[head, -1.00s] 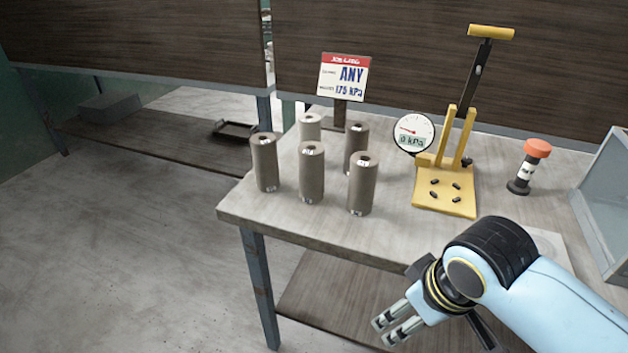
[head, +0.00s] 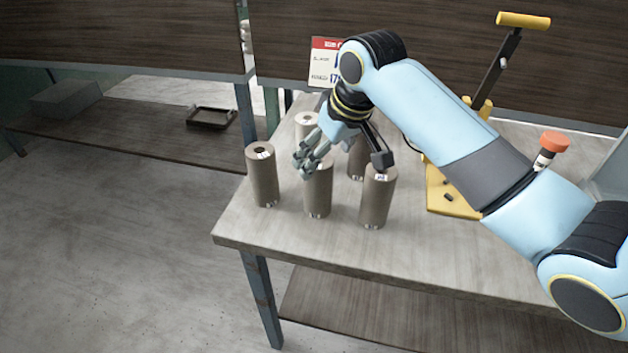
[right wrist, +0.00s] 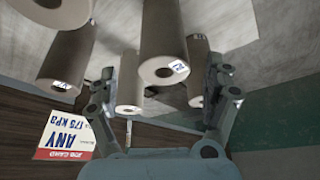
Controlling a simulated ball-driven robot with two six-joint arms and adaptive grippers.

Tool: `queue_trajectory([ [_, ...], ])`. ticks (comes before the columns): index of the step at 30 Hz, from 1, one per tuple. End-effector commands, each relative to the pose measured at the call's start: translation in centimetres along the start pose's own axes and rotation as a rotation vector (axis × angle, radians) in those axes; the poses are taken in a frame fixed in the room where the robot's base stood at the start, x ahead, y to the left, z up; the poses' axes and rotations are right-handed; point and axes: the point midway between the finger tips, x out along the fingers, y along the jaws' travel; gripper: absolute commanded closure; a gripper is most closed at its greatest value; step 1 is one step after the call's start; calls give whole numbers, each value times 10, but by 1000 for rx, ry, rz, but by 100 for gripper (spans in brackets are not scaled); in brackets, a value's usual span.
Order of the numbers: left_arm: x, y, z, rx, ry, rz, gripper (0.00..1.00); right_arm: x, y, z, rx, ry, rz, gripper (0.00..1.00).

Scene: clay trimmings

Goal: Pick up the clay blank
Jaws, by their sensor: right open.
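Several grey-brown clay blanks stand upright on the table: a left one (head: 262,178), a front middle one (head: 318,192), a front right one (head: 377,200), a back left one (head: 305,124) and a back right one (head: 357,160). Each has a dark hole in its top and a small white label. My right gripper (head: 308,160) is open and empty, over the group and beside the front middle blank's top. In the right wrist view, a labelled blank (right wrist: 162,35) shows between the open fingers (right wrist: 162,95), with others around it. Contact cannot be told. My left gripper is out of view.
A job card (head: 324,60) stands behind the blanks, partly hidden; in the right wrist view the card (right wrist: 66,135) reads ANY, 175 kPa. A yellow lever press (head: 440,195) and an orange-capped bottle (head: 553,143) stand to the right, partly behind my arm. The table's front left is clear.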

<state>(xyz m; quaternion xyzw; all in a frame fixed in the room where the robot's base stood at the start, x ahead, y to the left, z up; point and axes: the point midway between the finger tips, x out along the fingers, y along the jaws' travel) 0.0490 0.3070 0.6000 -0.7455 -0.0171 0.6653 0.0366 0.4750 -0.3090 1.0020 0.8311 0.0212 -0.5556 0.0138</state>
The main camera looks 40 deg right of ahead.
Motion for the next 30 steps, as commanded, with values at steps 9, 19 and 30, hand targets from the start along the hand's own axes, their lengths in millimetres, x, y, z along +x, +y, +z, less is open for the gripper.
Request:
queue_trajectory([
  [9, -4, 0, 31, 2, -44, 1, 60, 33, -3, -2, 1, 0, -1, 16],
  [19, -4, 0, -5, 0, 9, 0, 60, 71, -4, -4, -2, 2, 1, 16],
  [30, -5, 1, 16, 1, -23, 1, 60, 71, -4, -3, -2, 2, 1, 40],
])
